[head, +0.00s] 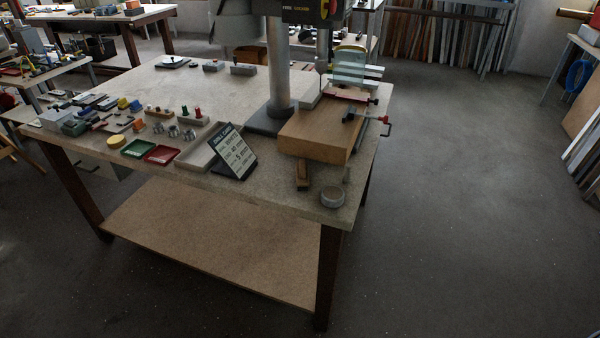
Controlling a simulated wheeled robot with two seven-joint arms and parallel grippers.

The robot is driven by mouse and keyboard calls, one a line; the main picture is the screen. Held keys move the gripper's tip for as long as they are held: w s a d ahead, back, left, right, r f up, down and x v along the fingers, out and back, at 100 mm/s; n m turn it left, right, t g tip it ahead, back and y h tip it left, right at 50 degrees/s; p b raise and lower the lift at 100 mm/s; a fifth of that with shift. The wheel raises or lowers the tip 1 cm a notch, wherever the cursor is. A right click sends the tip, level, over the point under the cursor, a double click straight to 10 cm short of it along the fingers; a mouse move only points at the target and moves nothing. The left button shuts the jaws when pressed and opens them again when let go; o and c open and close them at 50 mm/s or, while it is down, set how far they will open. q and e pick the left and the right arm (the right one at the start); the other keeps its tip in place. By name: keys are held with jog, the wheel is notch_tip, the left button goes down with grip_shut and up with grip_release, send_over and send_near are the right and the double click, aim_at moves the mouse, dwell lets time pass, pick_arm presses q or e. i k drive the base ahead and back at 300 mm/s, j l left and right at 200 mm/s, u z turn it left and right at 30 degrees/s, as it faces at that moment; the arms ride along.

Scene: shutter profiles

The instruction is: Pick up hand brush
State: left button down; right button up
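A small brown wooden object, which looks like the hand brush (302,175), lies on the worktable (265,188) near its front right corner. It sits just in front of a thick wooden block (318,136) and points toward the front edge. Its bristles cannot be made out at this size. Neither of my grippers is in view.
A round tin (332,197) stands right of the brush at the table corner. A dark sign (233,153) stands to its left. A drill press column (279,60) rises behind. Trays and small parts fill the table's left. The floor (450,190) to the right is clear.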

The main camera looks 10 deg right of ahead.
aim_at(302, 182)
jog(key=i+j, duration=0.15)
jog(key=j, duration=0.2)
jog(key=i+j, duration=0.2)
jog(key=j, duration=0.15)
jog(key=i+j, duration=0.15)
jog(key=j, duration=0.25)
jog(key=i+j+z, duration=0.1)
jog(key=j, duration=0.25)
jog(key=i, duration=0.05)
